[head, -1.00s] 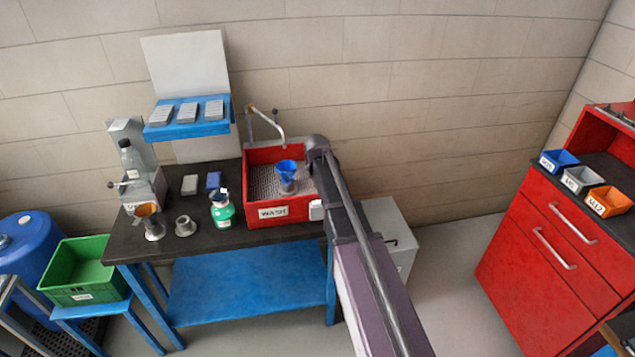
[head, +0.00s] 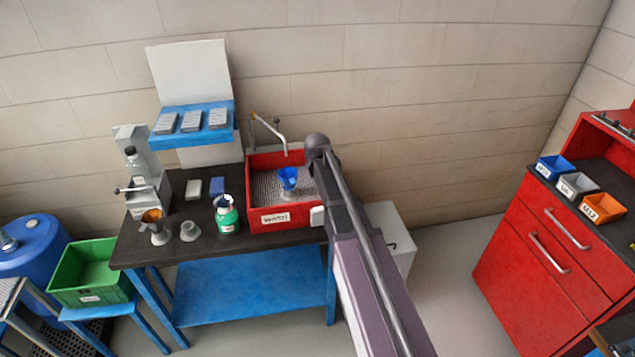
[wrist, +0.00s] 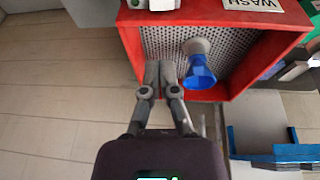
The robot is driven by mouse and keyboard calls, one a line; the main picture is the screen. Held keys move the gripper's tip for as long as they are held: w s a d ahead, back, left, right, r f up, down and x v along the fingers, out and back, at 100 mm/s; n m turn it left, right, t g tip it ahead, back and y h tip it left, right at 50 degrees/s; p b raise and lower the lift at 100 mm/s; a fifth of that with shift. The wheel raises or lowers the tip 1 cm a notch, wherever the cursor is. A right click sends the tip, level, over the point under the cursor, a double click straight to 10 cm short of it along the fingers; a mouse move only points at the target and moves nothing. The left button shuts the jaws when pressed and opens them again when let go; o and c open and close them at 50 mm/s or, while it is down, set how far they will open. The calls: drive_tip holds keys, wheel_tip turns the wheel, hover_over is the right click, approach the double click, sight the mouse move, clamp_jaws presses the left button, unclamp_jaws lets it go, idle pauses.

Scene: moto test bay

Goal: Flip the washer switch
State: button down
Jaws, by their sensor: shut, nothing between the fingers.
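The washer (head: 262,223) is a red open basin with a perforated grey floor, on the right end of the dark bench. Its WASH label (wrist: 254,4) shows at the top of the wrist view. A small whitish box (head: 317,216) sits at the basin's front right corner, likely the switch housing. It also shows in the wrist view (wrist: 163,4), cut by the top edge, so its lever cannot be made out. My gripper (wrist: 160,66) is shut and empty, with its fingertips over the basin floor, apart from the box. In the head view my arm hides the gripper.
A blue funnel-like cup (wrist: 201,72) stands in the basin close beside my fingers. A tap (head: 270,135) arches over the basin's back. A green-labelled jar (head: 227,216) stands left of the basin. A grey cabinet (head: 393,222) stands right of the bench.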

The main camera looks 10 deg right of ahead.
drive_tip(key=shift+s, duration=0.1)
drive_tip(key=s+a+f+g+b, duration=0.1)
drive_tip(key=s+f+b, duration=0.2)
drive_tip(key=s, duration=0.5)
drive_tip(key=s+a+f+g+b, duration=0.1)
drive_tip(key=s+a+f+b, duration=0.1)
drive_tip(key=s, duration=0.7)
drive_tip(key=s+a+f+g+y+b, duration=0.1)
drive_tip(key=s+a+f+b, duration=0.1)
drive_tip(key=s, duration=0.7)
wheel_tip(320, 180, down, 2)
drive_tip(key=shift+f+n+b, duration=0.25)
drive_tip(key=shift+n+b, duration=0.05)
drive_tip(key=shift+b, duration=0.55)
